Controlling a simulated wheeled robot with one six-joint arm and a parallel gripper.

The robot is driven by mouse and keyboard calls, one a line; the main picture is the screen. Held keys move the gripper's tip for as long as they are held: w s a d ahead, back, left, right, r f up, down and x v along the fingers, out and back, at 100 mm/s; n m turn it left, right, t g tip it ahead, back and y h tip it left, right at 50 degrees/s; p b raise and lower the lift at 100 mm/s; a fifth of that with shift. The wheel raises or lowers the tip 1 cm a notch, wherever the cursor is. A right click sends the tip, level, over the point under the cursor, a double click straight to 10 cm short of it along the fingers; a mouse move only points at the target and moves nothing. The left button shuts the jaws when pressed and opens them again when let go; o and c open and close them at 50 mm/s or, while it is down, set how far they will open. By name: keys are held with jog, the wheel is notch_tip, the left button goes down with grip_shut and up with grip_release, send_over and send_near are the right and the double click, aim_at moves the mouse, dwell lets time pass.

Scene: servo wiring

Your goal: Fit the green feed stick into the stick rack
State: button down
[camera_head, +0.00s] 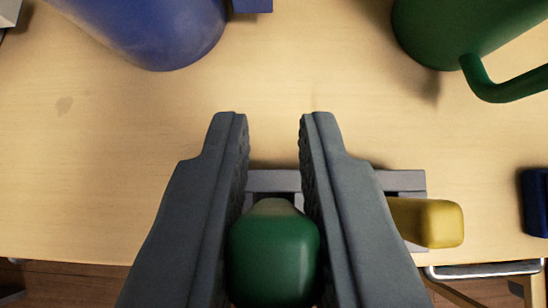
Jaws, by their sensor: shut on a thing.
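The green feed stick (272,258) is between the two dark grey fingers of my gripper (273,150), near the bottom centre of the view. My gripper is shut on it; the fingertips reach past it towards the top. The grey stick rack (402,181) lies behind and below the stick and fingers, close to the table's front edge. Most of the rack is hidden by the stick and my fingers, so I cannot tell whether the stick touches it or is inside it.
A yellow block-like stick (440,223) sits at the rack's right side. A blue rounded vessel (160,30) stands at the top left and a green mug (440,35) with a handle at the top right. A dark blue object (536,200) is at the right edge. The table middle is clear.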

aim_at(274, 200)
jog(key=shift+f, duration=2)
jog(key=c, duration=1.3)
grip_release()
jog(key=v, duration=1.7)
jog(key=shift+s+r, duration=0.15)
jog(key=shift+s, duration=0.05)
jog(key=s+r+t, duration=0.2)
jog(key=s+r, duration=0.1)
jog(key=s, duration=0.5)
jog(key=s+r+t, duration=0.3)
jog(key=s+r, duration=0.1)
jog(key=s, duration=0.5)
jog(key=s+r+t, duration=0.3)
jog(key=s+r, duration=0.1)
jog(key=s, duration=0.5)
